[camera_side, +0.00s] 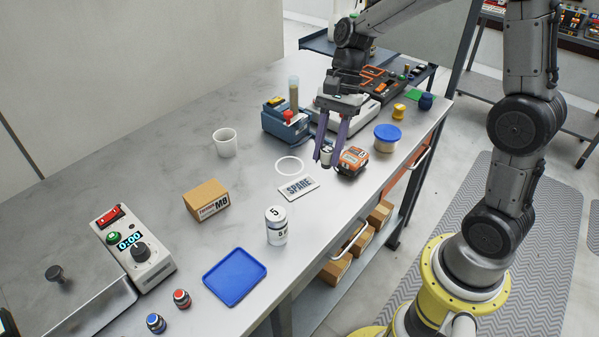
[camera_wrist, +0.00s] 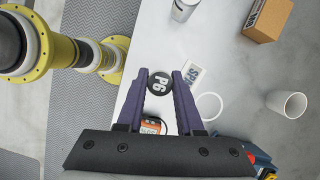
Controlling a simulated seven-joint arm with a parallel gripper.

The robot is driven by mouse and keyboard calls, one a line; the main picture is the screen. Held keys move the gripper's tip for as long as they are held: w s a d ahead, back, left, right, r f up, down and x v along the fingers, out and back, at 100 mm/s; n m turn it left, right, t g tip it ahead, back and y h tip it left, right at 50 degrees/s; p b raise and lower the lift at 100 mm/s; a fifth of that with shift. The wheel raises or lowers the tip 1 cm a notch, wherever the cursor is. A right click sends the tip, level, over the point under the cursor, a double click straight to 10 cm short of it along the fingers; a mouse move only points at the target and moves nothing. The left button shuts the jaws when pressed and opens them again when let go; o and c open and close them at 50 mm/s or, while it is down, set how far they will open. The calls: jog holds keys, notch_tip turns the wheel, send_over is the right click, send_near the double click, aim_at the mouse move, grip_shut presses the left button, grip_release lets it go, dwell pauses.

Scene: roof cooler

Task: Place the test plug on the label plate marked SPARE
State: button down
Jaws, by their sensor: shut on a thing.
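My gripper (camera_side: 326,157) is shut on the test plug. In the wrist view, the plug (camera_wrist: 160,83) has a dark round top marked P6 and sits between the purple fingertips. In the side view, a small pale part of the plug (camera_side: 326,157) shows between the fingertips. The label plate marked SPARE (camera_side: 298,188) lies flat on the bench, left of and nearer than the gripper. It also shows in the wrist view (camera_wrist: 192,75), partly hidden by a finger. I cannot tell the plug's exact height above the bench.
An orange device (camera_side: 353,160) stands close right of my gripper. A white ring (camera_side: 289,158) lies behind the plate. A white canister marked 5 (camera_side: 276,226), a cardboard box (camera_side: 207,200) and a white cup (camera_side: 225,143) stand nearby. A blue tray (camera_side: 234,277) lies in front.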

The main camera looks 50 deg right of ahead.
jog(key=w+f, duration=0.7)
jog(key=shift+w+a, duration=0.1)
jog(key=shift+a, duration=0.1)
jog(key=shift+f, duration=1.45)
jog(key=shift+f, duration=0.15)
jog(key=c, duration=0.5)
grip_release()
jog(key=shift+c, duration=0.2)
